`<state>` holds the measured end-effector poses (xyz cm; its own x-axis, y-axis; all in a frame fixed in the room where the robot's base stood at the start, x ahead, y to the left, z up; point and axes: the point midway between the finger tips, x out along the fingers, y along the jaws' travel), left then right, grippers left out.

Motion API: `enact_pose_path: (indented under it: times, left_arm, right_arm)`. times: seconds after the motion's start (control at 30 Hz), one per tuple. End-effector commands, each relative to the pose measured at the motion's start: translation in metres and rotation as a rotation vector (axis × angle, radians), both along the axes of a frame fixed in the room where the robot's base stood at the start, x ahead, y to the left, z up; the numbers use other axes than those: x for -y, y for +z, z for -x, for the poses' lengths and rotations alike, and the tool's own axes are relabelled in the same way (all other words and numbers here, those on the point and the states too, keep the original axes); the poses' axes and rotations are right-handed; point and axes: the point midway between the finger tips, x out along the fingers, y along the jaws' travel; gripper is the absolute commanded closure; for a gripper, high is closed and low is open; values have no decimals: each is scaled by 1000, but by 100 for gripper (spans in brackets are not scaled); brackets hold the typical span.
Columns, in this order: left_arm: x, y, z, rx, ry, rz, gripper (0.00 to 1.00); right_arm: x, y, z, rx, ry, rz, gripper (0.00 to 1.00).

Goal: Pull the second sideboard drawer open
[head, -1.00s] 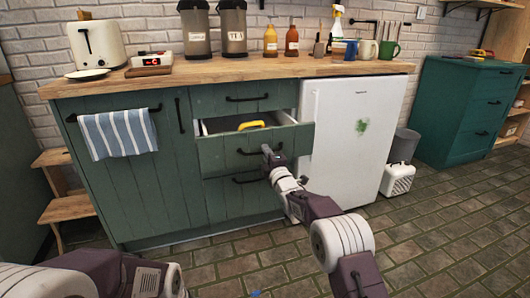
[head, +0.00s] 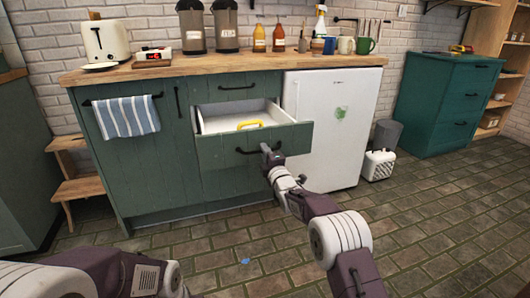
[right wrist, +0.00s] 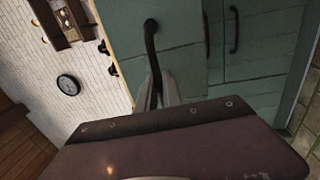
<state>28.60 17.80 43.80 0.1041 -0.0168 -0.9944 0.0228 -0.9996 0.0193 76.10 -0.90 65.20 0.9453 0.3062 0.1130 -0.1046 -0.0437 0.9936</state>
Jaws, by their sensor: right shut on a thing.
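The second sideboard drawer (head: 222,153) stands well open. Its green front is pulled out from the cabinet, and its white inside shows with a yellow-handled thing (head: 249,124) in it. My right gripper (head: 268,152) is shut on the dark drawer handle (head: 247,152), towards its right end. In the right wrist view the black handle (right wrist: 151,40) runs down between the fingers (right wrist: 168,95), against the green front. The fingertips are small in the head view. My left arm shows at the lower left, but its gripper is out of view.
The top drawer (head: 236,86) above is closed. A white fridge (head: 340,125) stands right of the open drawer. A striped towel (head: 126,116) hangs on the left door. The wooden worktop (head: 210,64) carries several items.

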Motion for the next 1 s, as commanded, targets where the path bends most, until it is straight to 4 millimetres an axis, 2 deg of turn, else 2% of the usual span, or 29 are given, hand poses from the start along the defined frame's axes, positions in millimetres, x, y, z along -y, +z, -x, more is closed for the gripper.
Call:
enact_pose_path:
  times: [0.33,0.4,0.43,0.8,1.0]
  left_arm:
    - [0,0,0,0,0,0,64]
    - [0,0,0,0,0,0,64]
    - [0,0,0,0,0,0,64]
    - [0,2,0,0,0,0,64]
    - [0,13,0,0,0,0,64]
  right_arm:
    - [0,0,0,0,-1,-1,100]
    - [0,0,0,0,-1,-1,76]
    - [0,0,0,0,-1,-1,68]
    - [1,0,2,-1,0,0,68]
    - [7,1,22,-2,-1,0,68]
